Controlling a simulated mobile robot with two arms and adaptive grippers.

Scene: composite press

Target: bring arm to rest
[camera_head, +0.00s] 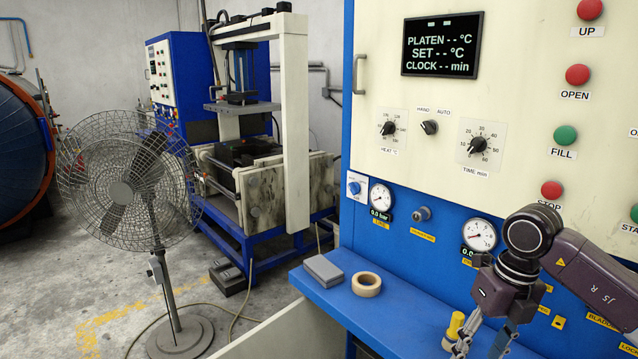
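My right arm comes in from the right, in front of the blue and cream control panel (450,80). My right gripper (482,344) points down over the blue ledge (405,318) at the bottom edge of the view. Its fingertips are cut off by the frame, so whether it is open or shut does not show. A yellow-topped object (456,324) stands beside its left finger, partly hidden; I cannot tell whether they touch. My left gripper and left arm are not in view.
A tape roll (367,284) and a grey box (323,271) lie on the ledge, left of the gripper. Red and green buttons, dials and gauges (479,235) cover the panel. A pedestal fan (122,193) and a press (295,120) stand on the floor at left.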

